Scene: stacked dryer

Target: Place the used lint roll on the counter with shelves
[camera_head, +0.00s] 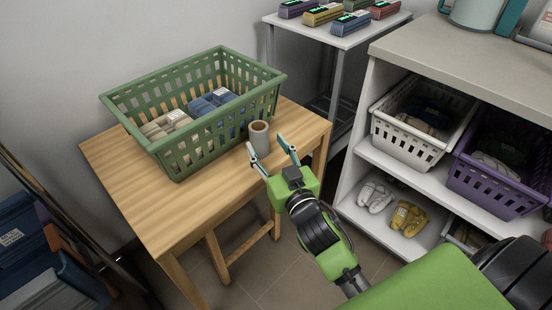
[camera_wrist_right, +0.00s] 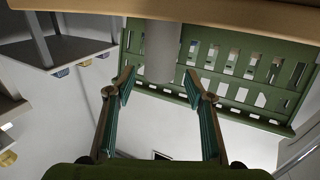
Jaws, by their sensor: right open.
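The used lint roll (camera_head: 259,140), a grey cylinder with a brown core, stands upright near the edge of the wooden table (camera_head: 130,190), beside the green basket. My right gripper (camera_head: 266,143) is open, with its two teal fingers pointing at the roll from the near side. In the right wrist view the roll (camera_wrist_right: 162,50) appears between and beyond the fingertips (camera_wrist_right: 160,84), and a gap shows below it. Whether a finger touches it I cannot tell. The counter with shelves (camera_head: 460,45) stands at the right. My left gripper is not in view.
The green basket (camera_head: 185,160) holds folded cloths. A small grey table (camera_head: 345,38) with several boxed items is behind.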

